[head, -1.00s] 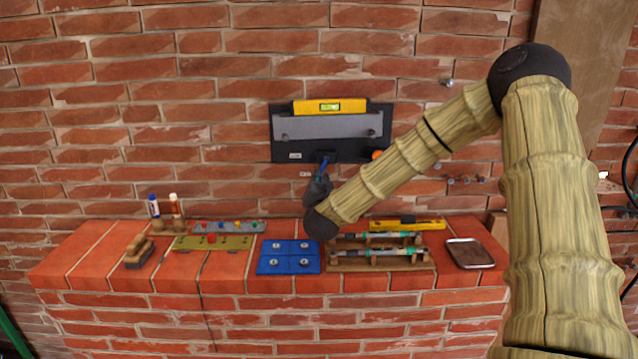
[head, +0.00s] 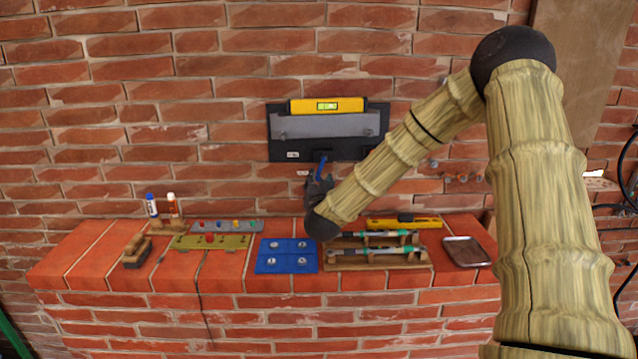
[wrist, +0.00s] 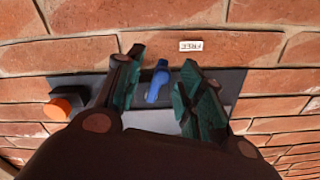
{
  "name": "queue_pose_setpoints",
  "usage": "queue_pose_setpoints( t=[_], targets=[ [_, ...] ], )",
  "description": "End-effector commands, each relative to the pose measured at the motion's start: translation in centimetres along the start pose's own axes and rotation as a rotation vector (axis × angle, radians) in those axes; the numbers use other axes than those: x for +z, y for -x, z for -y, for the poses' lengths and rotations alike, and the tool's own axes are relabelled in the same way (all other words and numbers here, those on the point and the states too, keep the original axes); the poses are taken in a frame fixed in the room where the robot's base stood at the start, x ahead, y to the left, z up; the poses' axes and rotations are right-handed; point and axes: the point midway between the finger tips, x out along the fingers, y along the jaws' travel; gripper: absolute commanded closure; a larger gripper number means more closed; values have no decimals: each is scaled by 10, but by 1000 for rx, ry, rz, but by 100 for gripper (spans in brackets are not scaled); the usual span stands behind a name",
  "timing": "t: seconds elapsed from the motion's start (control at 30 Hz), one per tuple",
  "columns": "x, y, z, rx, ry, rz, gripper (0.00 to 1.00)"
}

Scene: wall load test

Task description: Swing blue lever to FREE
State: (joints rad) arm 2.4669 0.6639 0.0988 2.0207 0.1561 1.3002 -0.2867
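The blue lever (wrist: 157,83) is on the dark wall panel (head: 375,120); it also shows in the head view (head: 322,167). In the wrist view it stands slightly tilted between the fingers of my gripper (wrist: 157,90), with a gap visible on both sides. My gripper is open and holds nothing. In the head view my gripper (head: 319,184) is just below the panel, partly hidden by my arm. A white FREE label (wrist: 190,46) appears upside down in the wrist view, on the brick beside the panel's edge.
An orange knob (wrist: 62,106) is on the panel, hidden by my arm in the head view. A yellow level (head: 328,106) tops the panel. On the brick ledge below are a blue plate (head: 288,257), a wooden rack (head: 345,266) and a metal tray (head: 463,252).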

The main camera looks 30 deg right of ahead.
Motion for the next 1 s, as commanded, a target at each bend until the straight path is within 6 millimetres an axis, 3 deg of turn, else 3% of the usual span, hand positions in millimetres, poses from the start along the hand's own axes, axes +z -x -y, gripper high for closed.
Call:
queue_pose_setpoints(
  t=[0.17,0.33,0.8,1.0],
  targets=[
    [0,1,0,-1,0,0,62],
    [0,15,1,-2,-1,1,62],
    [0,96,0,-1,0,1,62],
    [0,115,-1,0,0,0,62]
  ],
)
